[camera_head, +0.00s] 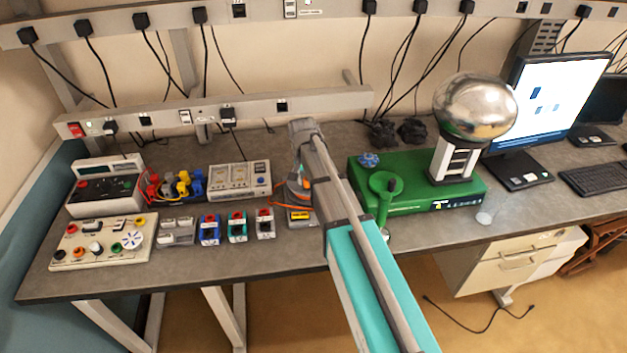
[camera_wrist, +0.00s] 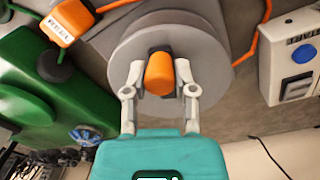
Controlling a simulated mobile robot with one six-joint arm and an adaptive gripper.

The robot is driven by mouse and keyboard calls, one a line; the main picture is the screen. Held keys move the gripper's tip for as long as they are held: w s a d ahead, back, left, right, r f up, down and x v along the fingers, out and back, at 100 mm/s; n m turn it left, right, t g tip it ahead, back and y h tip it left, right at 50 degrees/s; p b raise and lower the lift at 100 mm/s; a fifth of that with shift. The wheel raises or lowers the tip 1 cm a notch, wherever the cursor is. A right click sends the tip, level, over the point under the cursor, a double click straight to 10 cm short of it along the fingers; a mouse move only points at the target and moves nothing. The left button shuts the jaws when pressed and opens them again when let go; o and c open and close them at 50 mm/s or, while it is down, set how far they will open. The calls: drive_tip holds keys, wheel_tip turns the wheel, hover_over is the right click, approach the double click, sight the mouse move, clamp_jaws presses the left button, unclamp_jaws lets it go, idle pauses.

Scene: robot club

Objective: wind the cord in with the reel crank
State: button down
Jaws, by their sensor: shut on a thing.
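My gripper (camera_wrist: 160,78) is shut on the orange crank knob (camera_wrist: 159,74) of the reel, with one finger on each side of the knob. The reel (camera_wrist: 205,48) is a round grey disc on the bench. An orange cord (camera_wrist: 247,48) shows at its right, and an orange plug piece (camera_wrist: 70,20) is at its upper left in the wrist view. In the head view the reel (camera_head: 294,185) is mostly hidden behind my arm, and the orange cord (camera_head: 283,203) runs leftward from it. The knob and fingertips are hidden there.
A green machine (camera_head: 415,190) with a silver sphere (camera_head: 475,107) stands close to the right. Several small coloured blocks, a meter box (camera_head: 240,179) and a control panel (camera_head: 103,241) stand to the left.

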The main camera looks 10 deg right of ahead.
drive_tip(key=m, duration=0.1)
drive_tip(key=w+a+m, duration=0.1)
drive_tip(key=shift+m, duration=0.4)
drive_tip(key=m, duration=0.1)
drive_tip(key=w+a+m, duration=0.1)
drive_tip(key=m, duration=0.1)
drive_tip(key=shift+a+m, duration=0.1)
drive_tip(key=shift+m, duration=0.2)
drive_tip(key=m, duration=0.2)
drive_tip(key=w+m, duration=0.1)
drive_tip(key=w+a+m, duration=0.1)
drive_tip(key=m, duration=0.1)
drive_tip(key=shift+m+y, duration=0.3)
drive_tip(key=m, duration=0.1)
drive_tip(key=w+m, duration=0.1)
drive_tip(key=m, duration=0.1)
drive_tip(key=w+m, duration=0.1)
drive_tip(key=m, duration=0.1)
drive_tip(key=shift+d, duration=0.1)
drive_tip(key=m, duration=0.1)
drive_tip(key=w+m, duration=0.1)
drive_tip(key=m, duration=0.1)
drive_tip(key=shift+d, duration=0.2)
drive_tip(key=shift+w+d+m, duration=0.2)
drive_tip(key=shift+w+m, duration=0.05)
drive_tip(key=shift+m, duration=0.45)
drive_tip(key=shift+w+d+m, duration=0.2)
drive_tip(key=shift+m, duration=0.5)
